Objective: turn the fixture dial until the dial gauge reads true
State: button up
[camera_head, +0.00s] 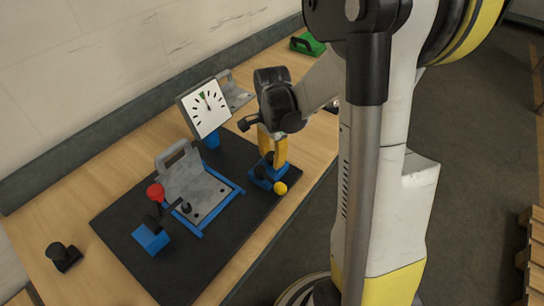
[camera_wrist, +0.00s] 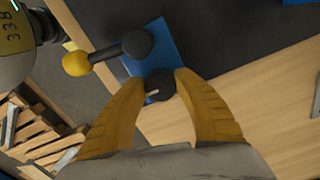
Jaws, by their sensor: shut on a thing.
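The dial gauge (camera_head: 203,109) stands tilted on a blue post at the back of the black mat. Its white face has black ticks and a small green mark near the top. Its thin needle points roughly upward, close to the green mark; whether it lies inside is too small to tell. The fixture dial (camera_wrist: 160,84) is a black knob with a white pointer line, on a blue base (camera_wrist: 152,44). My gripper (camera_wrist: 161,83) has its yellow fingers shut on the dial from both sides. In the head view, my gripper (camera_head: 270,155) reaches down to the blue base and mostly hides the dial.
A lever with a yellow ball (camera_wrist: 75,64) sits beside the dial, close to one finger. A grey plate fixture (camera_head: 200,192) with a red-knobbed clamp (camera_head: 155,192) is on the mat (camera_head: 190,270). A black knob (camera_head: 63,257) and green object (camera_head: 307,44) are farther off.

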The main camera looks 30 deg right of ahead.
jog(key=shift+n, duration=0.3)
jog(key=n, duration=0.3)
jog(key=shift+n, duration=0.3)
jog(key=shift+s+n, duration=0.1)
jog(key=shift+n, duration=1.8)
jog(key=o, duration=1.2)
